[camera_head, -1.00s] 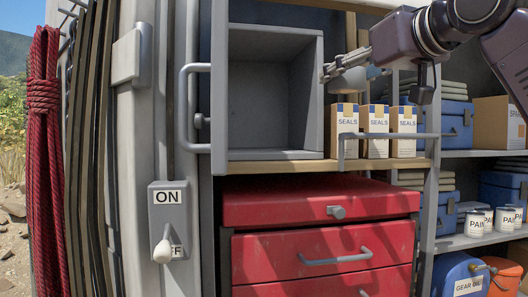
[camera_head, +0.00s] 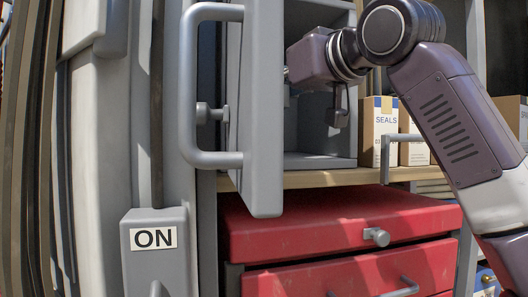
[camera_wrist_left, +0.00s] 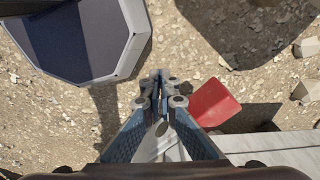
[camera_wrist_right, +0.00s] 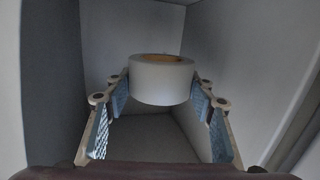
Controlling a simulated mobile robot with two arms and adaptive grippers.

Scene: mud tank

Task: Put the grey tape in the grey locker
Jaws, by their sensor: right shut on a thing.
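The grey tape (camera_wrist_right: 162,82), a roll with a brown core, is held between both fingers of my right gripper (camera_wrist_right: 160,90). Grey walls surround it: it is inside the grey locker (camera_wrist_right: 52,85), above the locker floor (camera_wrist_right: 150,138). In the head view the locker (camera_head: 320,160) stands open on the wooden shelf. Its door (camera_head: 262,120), with a bar handle, swings out toward me. There my right wrist reaches into the locker; the fingers and tape are hidden. My left gripper (camera_wrist_left: 160,78) is shut and empty above sandy ground.
A red drawer cabinet (camera_head: 330,222) is below the locker. SEALS boxes (camera_head: 378,135) stand right of it. An ON switch box (camera_head: 153,240) is at lower left. A dark panel (camera_wrist_left: 75,40) and a red piece (camera_wrist_left: 213,102) lie near my left gripper.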

